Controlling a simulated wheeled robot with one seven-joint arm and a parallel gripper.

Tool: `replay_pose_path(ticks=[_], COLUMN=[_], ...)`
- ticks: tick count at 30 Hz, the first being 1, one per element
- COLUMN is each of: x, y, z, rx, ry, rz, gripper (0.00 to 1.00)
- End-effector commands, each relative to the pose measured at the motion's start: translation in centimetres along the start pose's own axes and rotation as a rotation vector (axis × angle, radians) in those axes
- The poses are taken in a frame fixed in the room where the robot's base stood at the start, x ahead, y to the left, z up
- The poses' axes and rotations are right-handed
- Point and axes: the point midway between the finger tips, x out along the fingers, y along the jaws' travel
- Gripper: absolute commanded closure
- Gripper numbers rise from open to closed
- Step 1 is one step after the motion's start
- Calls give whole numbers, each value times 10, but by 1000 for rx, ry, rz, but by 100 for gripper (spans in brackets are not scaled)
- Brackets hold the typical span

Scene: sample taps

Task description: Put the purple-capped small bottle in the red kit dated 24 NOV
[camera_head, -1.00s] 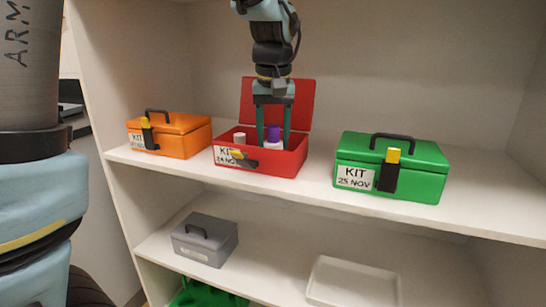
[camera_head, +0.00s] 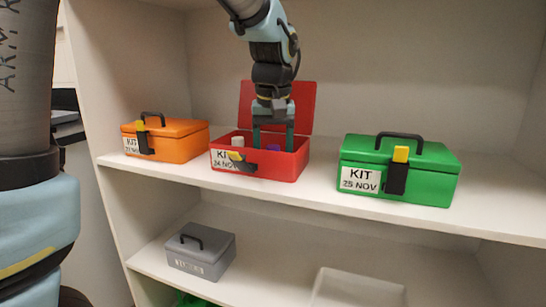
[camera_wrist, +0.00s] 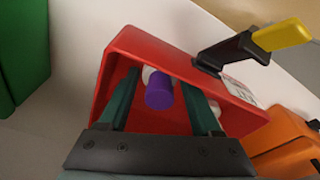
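The red kit (camera_head: 290,168) stands on the upper shelf with its lid open, its label reading 24 NOV, partly covered by the hanging latch. The purple-capped small bottle (camera_wrist: 158,92) is inside it; in the head view only the purple cap (camera_head: 273,148) shows low behind the front wall. My gripper (camera_head: 273,143) reaches down into the kit from above. In the wrist view its two fingers (camera_wrist: 158,100) stand on either side of the bottle, with gaps visible, so it looks open. Whether the bottle rests on the kit's floor is hidden.
A white item (camera_head: 238,141) is also in the red kit, at its left. A closed orange kit (camera_head: 180,143) stands left, and a closed green kit (camera_head: 425,185) right. Below are a grey box (camera_head: 205,255) and a white tray (camera_head: 360,289). The shelf between the red and green kits is clear.

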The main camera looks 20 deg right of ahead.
Motion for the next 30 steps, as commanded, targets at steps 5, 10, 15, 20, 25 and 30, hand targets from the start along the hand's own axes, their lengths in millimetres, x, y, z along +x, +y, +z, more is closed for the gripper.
replay_pose_path(ticks=[5, 10, 15, 20, 25, 30], x=[-6, -31, -59, -74, -78, -78], y=[0, 0, 0, 0, 0, 0], z=[-1, -1, -1, -1, 0, -1], rx=[0, 0, -1, 0, 0, 0], ry=[1, 3, 3, 1, 0, 0], rz=[1, 2, 2, 0, 0, 0], gripper=[35, 35, 35, 35, 35, 35])
